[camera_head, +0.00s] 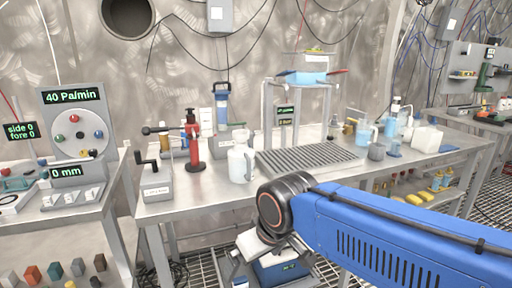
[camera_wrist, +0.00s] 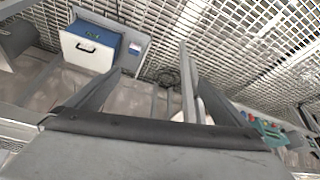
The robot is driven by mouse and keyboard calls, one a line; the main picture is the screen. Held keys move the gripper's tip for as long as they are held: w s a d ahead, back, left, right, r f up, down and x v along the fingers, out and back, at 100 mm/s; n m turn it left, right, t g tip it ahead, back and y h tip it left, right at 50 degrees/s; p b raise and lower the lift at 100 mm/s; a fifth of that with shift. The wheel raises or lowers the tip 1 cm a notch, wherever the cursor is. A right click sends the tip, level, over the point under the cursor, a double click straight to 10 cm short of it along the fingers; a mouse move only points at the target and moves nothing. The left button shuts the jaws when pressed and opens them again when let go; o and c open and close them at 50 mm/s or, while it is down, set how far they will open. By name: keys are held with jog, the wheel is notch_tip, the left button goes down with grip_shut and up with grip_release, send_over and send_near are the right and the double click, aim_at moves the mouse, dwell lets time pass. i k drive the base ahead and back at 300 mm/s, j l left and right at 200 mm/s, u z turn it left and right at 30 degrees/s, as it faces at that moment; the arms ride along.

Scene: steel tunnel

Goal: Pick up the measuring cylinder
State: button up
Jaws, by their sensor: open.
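I cannot tell for sure which vessel is the measuring cylinder. A clear vessel with blue liquid (camera_head: 362,132) stands on the right part of the steel bench in the head view, with another bluish vessel (camera_head: 390,127) just behind it. A white jug with a handle (camera_head: 241,164) stands nearer, left of the ribbed rack. My gripper (camera_wrist: 160,80) shows in the wrist view, its fingers apart with nothing held between them. In the head view my blue arm reaches in from the right, and my wrist is low at the bench's front edge, apart from these vessels.
The steel bench (camera_head: 190,208) also holds a red hand pump (camera_head: 194,145), a ribbed drain rack (camera_head: 311,158) and a grey cup (camera_head: 376,151). A blue box with a white front (camera_wrist: 90,48) is below the bench. A control panel (camera_head: 75,128) stands at left.

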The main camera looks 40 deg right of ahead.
aim_at(402, 115)
jog(key=z, duration=1.95)
jog(key=i+j, duration=0.05)
jog(key=j, duration=0.05)
